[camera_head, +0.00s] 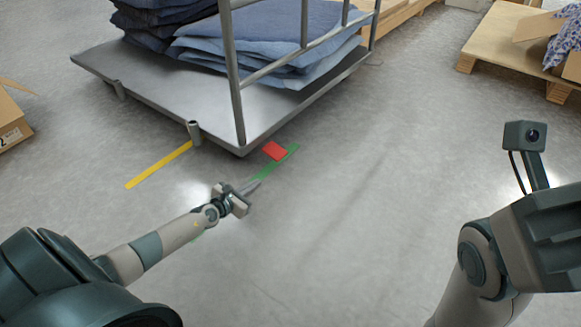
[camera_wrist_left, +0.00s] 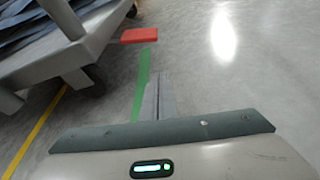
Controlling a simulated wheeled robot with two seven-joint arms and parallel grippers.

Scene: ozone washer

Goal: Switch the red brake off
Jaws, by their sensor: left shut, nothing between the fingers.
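The red brake (camera_head: 275,151) is a small flat red pedal at the near lower corner of the grey cart (camera_head: 170,97). In the left wrist view the red brake (camera_wrist_left: 139,35) lies ahead, above the end of a green floor line. My left gripper (camera_head: 253,186) is shut and empty, a short way in front of the pedal and apart from it. Its closed fingers also show in the left wrist view (camera_wrist_left: 158,97), pointing toward the pedal. My right arm shows at the right edge of the head view, but its fingers are not visible.
Folded blue cloths (camera_head: 265,45) lie stacked on the cart behind its metal rail. A yellow line (camera_head: 158,165) and a green line (camera_head: 285,158) mark the floor. Wooden pallets (camera_head: 505,45) stand at the back right and a cardboard box (camera_head: 12,125) at the left. The middle floor is clear.

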